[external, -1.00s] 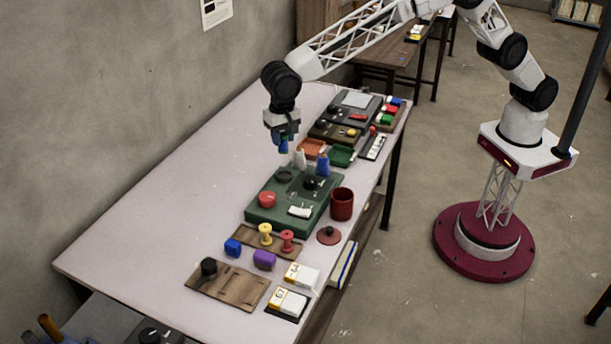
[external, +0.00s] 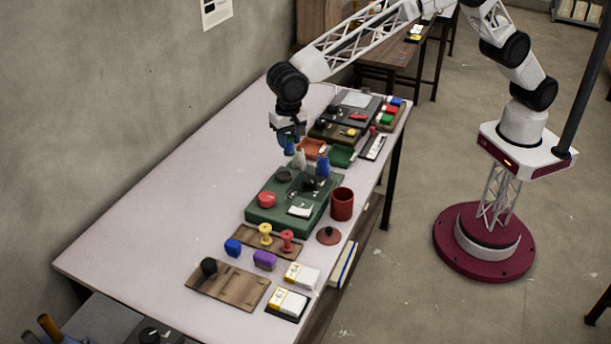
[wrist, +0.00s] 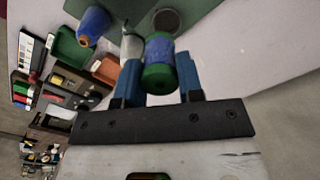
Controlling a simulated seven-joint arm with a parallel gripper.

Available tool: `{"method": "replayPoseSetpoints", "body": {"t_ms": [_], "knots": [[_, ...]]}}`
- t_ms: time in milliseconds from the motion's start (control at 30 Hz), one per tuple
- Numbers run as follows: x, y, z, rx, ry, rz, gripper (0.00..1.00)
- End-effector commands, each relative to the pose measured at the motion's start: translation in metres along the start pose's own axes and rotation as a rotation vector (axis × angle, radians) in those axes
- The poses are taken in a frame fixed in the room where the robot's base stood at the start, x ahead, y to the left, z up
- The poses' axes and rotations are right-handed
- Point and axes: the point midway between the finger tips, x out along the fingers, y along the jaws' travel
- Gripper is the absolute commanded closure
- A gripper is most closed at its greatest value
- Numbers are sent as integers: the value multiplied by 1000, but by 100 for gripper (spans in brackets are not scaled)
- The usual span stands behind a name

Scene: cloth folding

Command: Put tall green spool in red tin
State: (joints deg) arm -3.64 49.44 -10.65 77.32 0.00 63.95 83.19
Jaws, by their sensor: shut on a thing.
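My gripper (external: 289,143) is shut on a green spool (wrist: 158,76) with a blue band around its middle. The wrist view shows the spool between the two blue fingers (wrist: 159,84). In the external view the spool is small and partly hidden by the fingers. My gripper is above the table near the far end of the green box. The red tin (external: 342,204) stands upright beside the box's right side, nearer the camera than my gripper. Its top looks open, and its inside is dark. The tin cannot be made out in the wrist view.
The green box (external: 263,213) carries a white cone (external: 299,159), a blue cone (external: 322,167) and a red knob. A round reddish lid (external: 328,236) lies before the tin. Yellow and red spools stand on a wooden board (external: 249,241). Orange and green trays lie behind. The table's left is clear.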

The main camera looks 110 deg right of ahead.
Motion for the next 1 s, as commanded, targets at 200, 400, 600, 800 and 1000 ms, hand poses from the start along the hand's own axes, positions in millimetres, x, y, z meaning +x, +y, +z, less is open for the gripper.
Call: {"method": "replayPoseSetpoints", "body": {"t_ms": [200, 400, 600, 800, 1000], "knots": [[-6, 15, 43, -6, 0, -1, 88], [-11, 36, 89, -10, 0, 0, 88], [-14, 57, 129, -12, 0, -1, 88], [-16, 73, 156, -13, 0, -1, 88], [-16, 80, 166, -12, 0, -2, 88]]}}
